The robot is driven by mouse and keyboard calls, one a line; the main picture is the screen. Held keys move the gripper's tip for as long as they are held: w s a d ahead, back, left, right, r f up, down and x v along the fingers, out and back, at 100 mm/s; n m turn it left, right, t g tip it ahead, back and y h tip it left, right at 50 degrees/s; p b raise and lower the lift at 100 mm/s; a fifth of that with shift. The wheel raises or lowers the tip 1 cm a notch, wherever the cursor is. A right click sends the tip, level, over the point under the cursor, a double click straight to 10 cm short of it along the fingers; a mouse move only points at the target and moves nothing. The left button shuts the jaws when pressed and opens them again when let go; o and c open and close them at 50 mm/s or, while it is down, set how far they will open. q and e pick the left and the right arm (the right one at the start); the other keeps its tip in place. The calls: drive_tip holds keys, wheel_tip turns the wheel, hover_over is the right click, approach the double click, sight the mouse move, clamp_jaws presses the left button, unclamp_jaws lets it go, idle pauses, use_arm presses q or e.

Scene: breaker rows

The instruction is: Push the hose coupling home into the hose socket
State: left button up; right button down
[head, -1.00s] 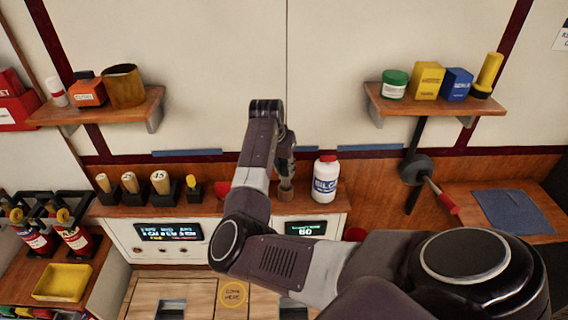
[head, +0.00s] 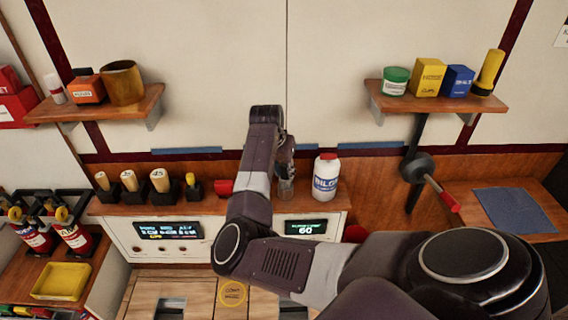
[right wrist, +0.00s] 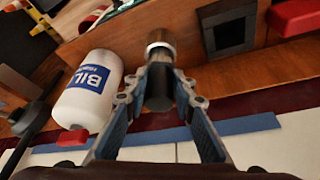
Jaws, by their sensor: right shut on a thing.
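My right gripper (right wrist: 160,84) is shut on a dark cylinder with a silvery ring at its far end, which I take to be the hose coupling (right wrist: 159,94). In the head view my right gripper (head: 286,168) points down over the wooden ledge, left of the white bottle, with the coupling (head: 286,188) below its fingers. A dark square block with a black face (right wrist: 229,31) stands beside the coupling in the right wrist view. I cannot tell whether it is the hose socket, or whether the coupling's end touches anything. My left gripper is out of view.
The white bottle with red cap (head: 326,178) stands close beside the coupling. A red object (head: 224,187) and several black holders with handles (head: 162,187) line the ledge to the left. A red-ended lever (head: 441,194) juts out at right.

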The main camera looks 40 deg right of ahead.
sight(283, 176)
drive_tip(key=shift+f+b, duration=0.55)
drive_tip(key=shift+f, duration=0.95)
drive_tip(key=c, duration=1.5)
unclamp_jaws()
drive_tip(key=shift+c, duration=0.2)
drive_tip(key=shift+r, duration=0.1)
drive_tip(key=v, duration=1.2)
drive_tip(key=shift+s, duration=0.1)
